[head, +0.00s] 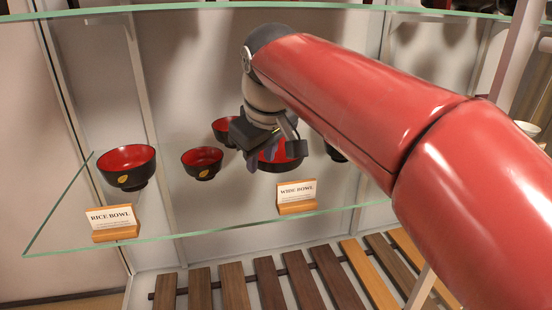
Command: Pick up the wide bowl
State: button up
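A wide bowl (284,163), black outside and red inside, is on the glass shelf behind a small card reading "WIDE BOWL" (297,195). My gripper (262,155) points down at the bowl's left side and covers part of it. Its two fingertips show near the left rim. I cannot tell whether they touch the bowl, or whether they are open or shut. My red arm comes in from the right and hides the shelf's right part.
A larger black and red bowl (127,169) stands at the left behind a "RICE BOWL" card (110,221). Two smaller bowls stand between, one in front (203,163) and one behind (223,127). Another glass shelf (150,9) crosses above. Wooden slats (235,287) lie below.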

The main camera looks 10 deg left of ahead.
jog(key=shift+w+a, duration=0.25)
jog(key=shift+w, duration=0.3)
jog(key=shift+w+a, duration=0.3)
jog(key=shift+w, duration=0.2)
jog(key=shift+w+a, duration=0.25)
jog(key=shift+w, duration=0.25)
jog(key=shift+w+x, duration=0.25)
jog(key=shift+x, duration=1)
jog(key=shift+w+a+f, duration=0.2)
grip_shut()
